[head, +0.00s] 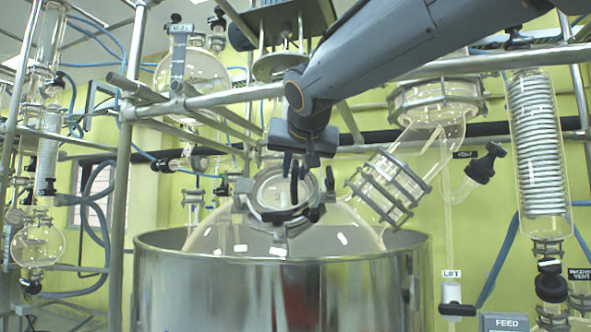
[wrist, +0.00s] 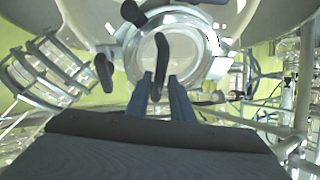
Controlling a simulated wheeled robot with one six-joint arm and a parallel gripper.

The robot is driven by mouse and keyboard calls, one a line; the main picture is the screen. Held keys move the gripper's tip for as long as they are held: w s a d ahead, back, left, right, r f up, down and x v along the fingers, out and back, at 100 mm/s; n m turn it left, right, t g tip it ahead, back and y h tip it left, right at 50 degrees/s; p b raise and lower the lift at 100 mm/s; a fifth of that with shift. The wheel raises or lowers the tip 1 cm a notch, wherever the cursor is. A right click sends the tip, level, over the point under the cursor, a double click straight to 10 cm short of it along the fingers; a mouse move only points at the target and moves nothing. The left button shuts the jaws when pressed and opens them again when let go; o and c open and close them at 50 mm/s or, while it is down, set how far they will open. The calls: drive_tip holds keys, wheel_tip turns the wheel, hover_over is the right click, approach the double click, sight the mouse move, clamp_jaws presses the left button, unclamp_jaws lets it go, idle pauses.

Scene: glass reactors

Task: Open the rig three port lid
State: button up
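The port lid (head: 272,191) is a round glass pane in a metal clamp ring on the glass dome of the big reactor. It looks closed. In the wrist view the lid (wrist: 178,52) fills the upper middle, with a black upright handle (wrist: 161,52) in front of it. My gripper (head: 298,170) is just above and in front of the lid in the head view. In the wrist view my gripper (wrist: 160,80) has its two blue fingers apart, with the lower end of the handle between them. I see gaps beside the handle; contact is not clear.
The dome sits in a steel vessel (head: 280,290). A clamped glass neck (head: 388,188) stands right of the lid. A metal rail (head: 450,66) crosses behind my arm, and a metal post (head: 121,200) stands at left. Black clamp knobs (wrist: 104,71) surround the lid.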

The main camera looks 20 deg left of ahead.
drive_tip(key=shift+x, duration=0.95)
drive_tip(key=shift+d, duration=0.15)
drive_tip(key=shift+c, duration=0.5)
clamp_jaws()
drive_tip(key=shift+s, duration=0.1)
